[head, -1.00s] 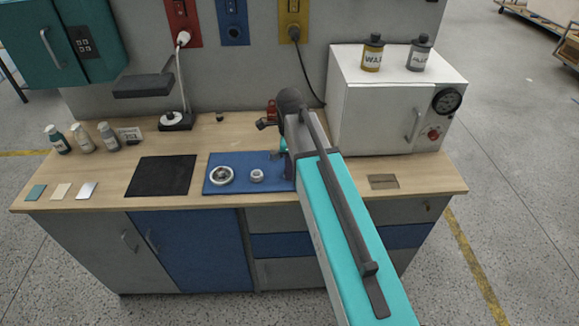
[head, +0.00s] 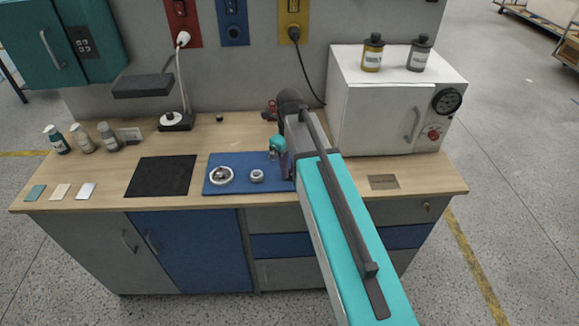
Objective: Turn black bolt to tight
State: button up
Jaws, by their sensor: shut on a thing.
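My gripper (head: 274,154) is small and partly hidden by my own arm, over the right part of the blue mat (head: 213,188). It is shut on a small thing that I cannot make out. I cannot pick out the black bolt for certain, and I cannot tell whether it is in the jaws. On the mat stand a silver ring-shaped part (head: 221,175) and a smaller silver round part (head: 257,176), both left of my gripper and apart from it.
A dark red item (head: 271,108) stands behind my gripper. A white cabinet (head: 378,118) is close on the right, bearing two bottles. A black mat (head: 160,177), a lamp (head: 177,122) and several bottles lie to the left. The bench front between the mats is clear.

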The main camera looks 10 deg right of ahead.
aim_at(290, 170)
jog(key=shift+d, duration=0.1)
jog(key=o, duration=1)
jog(key=shift+o, duration=0.2)
jog(key=shift+r, duration=0.1)
notch_tip(290, 170, up, 14)
jog(key=b, duration=0.3)
jog(key=shift+f, duration=0.2)
jog(key=shift+s, duration=0.1)
dwell(0.5)
